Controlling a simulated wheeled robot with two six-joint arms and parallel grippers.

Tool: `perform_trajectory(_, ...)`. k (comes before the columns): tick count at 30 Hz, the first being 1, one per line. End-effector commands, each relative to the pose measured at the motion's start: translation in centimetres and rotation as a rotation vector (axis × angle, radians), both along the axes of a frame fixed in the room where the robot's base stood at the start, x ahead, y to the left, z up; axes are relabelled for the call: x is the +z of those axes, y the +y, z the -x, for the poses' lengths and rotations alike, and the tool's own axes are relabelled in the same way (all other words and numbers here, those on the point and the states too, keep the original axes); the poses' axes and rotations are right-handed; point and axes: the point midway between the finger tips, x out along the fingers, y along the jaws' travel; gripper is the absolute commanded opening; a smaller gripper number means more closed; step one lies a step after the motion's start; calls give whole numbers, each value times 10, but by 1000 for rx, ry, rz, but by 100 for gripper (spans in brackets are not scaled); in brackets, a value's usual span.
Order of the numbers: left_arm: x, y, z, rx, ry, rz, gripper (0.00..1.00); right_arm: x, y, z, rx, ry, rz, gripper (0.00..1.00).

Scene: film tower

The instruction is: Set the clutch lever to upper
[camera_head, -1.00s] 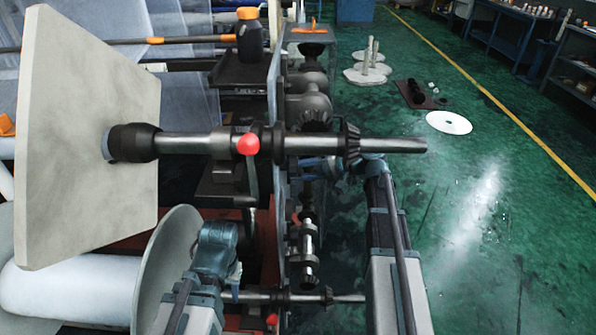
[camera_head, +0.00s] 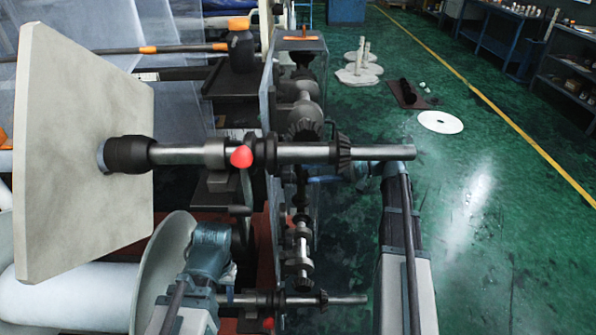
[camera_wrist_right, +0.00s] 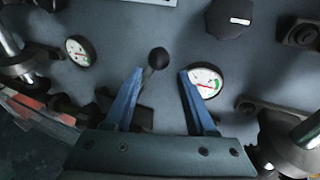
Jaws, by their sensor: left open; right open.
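In the right wrist view a lever with a black ball knob (camera_wrist_right: 158,58) stands out from a grey panel (camera_wrist_right: 105,30). My right gripper (camera_wrist_right: 160,72) is open, its two blue fingers on either side of the lever, with visible gaps. In the head view the right gripper (camera_head: 318,178) is partly hidden behind the upper shaft, beside the machine's side plate. A red-knobbed lever (camera_head: 241,157) shows at the upper shaft. I cannot tell which lever is the clutch lever. My left gripper (camera_head: 229,292) is open, low beside the roll flange; its fingers are mostly hidden.
The upper shaft (camera_head: 375,152) juts out above my right arm, and a lower shaft (camera_head: 340,299) juts out below. Gauges (camera_wrist_right: 205,80) and a black dial (camera_wrist_right: 230,16) sit near the wrist view's lever. The green floor (camera_head: 480,260) at right is clear.

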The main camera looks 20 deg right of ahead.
Motion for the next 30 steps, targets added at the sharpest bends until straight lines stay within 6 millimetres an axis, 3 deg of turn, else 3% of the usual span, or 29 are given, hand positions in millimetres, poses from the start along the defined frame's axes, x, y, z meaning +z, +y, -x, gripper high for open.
perform_trajectory(6, 15, 0, 0, 0, 0, 0, 43, 15, -36, 17, -2, 1, -2, 56)
perform_trajectory(12, 20, 0, 0, 0, 0, 0, 43, 20, -53, 26, -1, -1, -1, 56)
perform_trajectory(30, 20, 0, 0, 0, 0, 0, 43, 20, -57, 28, 0, 0, -1, 56)
